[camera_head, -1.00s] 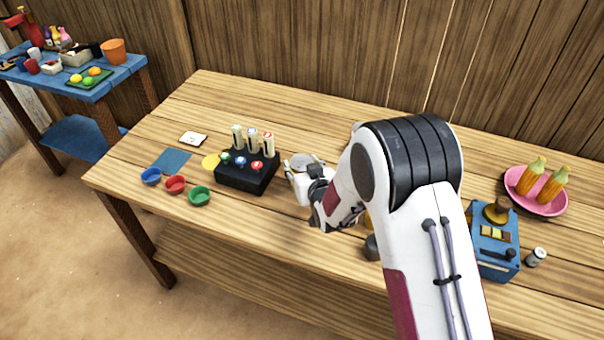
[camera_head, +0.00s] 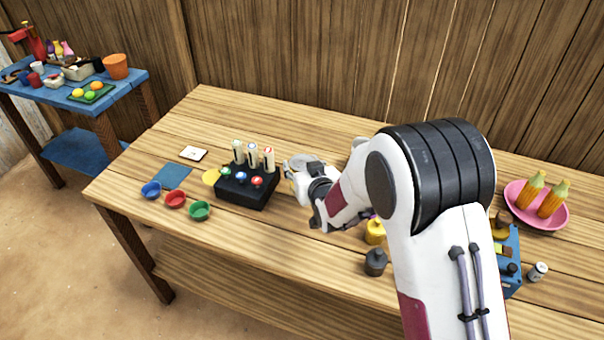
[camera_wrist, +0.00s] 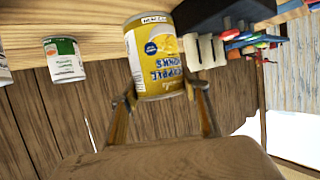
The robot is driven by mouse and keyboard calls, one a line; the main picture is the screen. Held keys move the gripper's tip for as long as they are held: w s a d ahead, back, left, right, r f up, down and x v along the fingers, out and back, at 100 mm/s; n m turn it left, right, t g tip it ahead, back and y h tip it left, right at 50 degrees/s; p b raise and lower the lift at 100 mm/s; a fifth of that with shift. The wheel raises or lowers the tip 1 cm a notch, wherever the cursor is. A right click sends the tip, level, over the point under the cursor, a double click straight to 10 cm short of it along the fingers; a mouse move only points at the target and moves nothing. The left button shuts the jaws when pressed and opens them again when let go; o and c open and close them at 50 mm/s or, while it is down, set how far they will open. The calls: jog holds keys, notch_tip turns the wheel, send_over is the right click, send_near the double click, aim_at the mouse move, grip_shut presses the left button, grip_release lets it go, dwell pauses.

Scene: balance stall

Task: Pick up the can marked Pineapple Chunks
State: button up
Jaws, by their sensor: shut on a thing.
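The can marked Pineapple Chunks (camera_wrist: 157,62) has a yellow label and shows upside down in the wrist view. My gripper (camera_wrist: 162,88) has one finger on each side of it and is shut on it. In the head view my gripper (camera_head: 303,178) is over the middle of the table, right of the black button box. The can cannot be told apart clearly there. Whether it touches the table cannot be told.
A green-and-white can (camera_wrist: 65,60) stands apart from the held can. The black box (camera_head: 247,187) with buttons and upright sticks is close to my gripper. Yellow (camera_head: 375,232) and grey (camera_head: 376,262) weights stand right. A pink plate (camera_head: 517,212) holds corn-like things.

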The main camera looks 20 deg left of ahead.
jog(key=shift+r, duration=2.3)
